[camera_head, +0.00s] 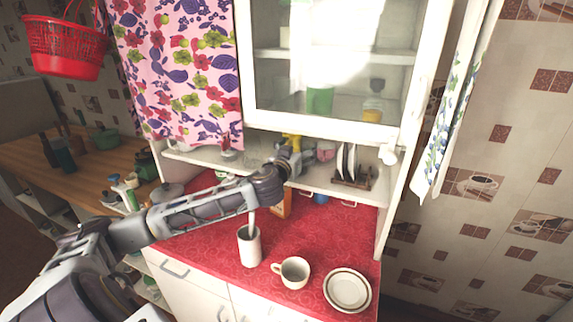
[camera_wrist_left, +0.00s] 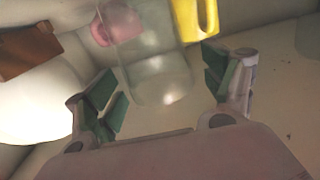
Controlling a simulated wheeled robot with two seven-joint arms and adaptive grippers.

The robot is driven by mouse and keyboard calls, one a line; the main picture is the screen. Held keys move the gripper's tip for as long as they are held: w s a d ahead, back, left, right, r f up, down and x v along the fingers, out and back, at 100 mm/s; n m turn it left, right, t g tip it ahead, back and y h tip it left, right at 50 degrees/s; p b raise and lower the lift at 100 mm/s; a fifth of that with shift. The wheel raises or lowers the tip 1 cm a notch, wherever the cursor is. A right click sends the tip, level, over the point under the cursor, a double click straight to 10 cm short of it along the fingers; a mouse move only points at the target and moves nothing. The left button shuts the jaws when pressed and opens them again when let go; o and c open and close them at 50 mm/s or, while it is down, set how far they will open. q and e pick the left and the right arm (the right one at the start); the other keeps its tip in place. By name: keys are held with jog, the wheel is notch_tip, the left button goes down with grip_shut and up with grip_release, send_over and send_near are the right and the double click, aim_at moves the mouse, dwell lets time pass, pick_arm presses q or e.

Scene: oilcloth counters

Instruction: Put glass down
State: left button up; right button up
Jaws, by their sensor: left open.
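My left gripper (camera_head: 294,160) is at the cabinet's low open shelf in the head view, with its arm stretched over the red counter. In the left wrist view the left gripper (camera_wrist_left: 162,84) is open, with its green-padded fingers wide apart. A clear glass (camera_wrist_left: 155,62) shows between and beyond the fingers, with visible space on both sides. I cannot tell what the glass rests on. In the head view I cannot make out the glass near the gripper. My right gripper is not in view.
A white canister (camera_head: 249,247), a mug (camera_head: 293,272) and a plate (camera_head: 347,290) stand on the red counter (camera_head: 318,235). A dish rack (camera_head: 352,177) stands to the right on the shelf. A yellow object (camera_wrist_left: 196,18) is beside the glass. A glazed door (camera_head: 335,75) hangs above.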

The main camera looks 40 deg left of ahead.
pick_arm(q)
jog(key=shift+v, duration=0.95)
jog(key=shift+b+v, duration=0.6)
jog(key=shift+v, duration=0.55)
jog(key=shift+b+v, duration=0.4)
jog(key=shift+v, duration=2.65)
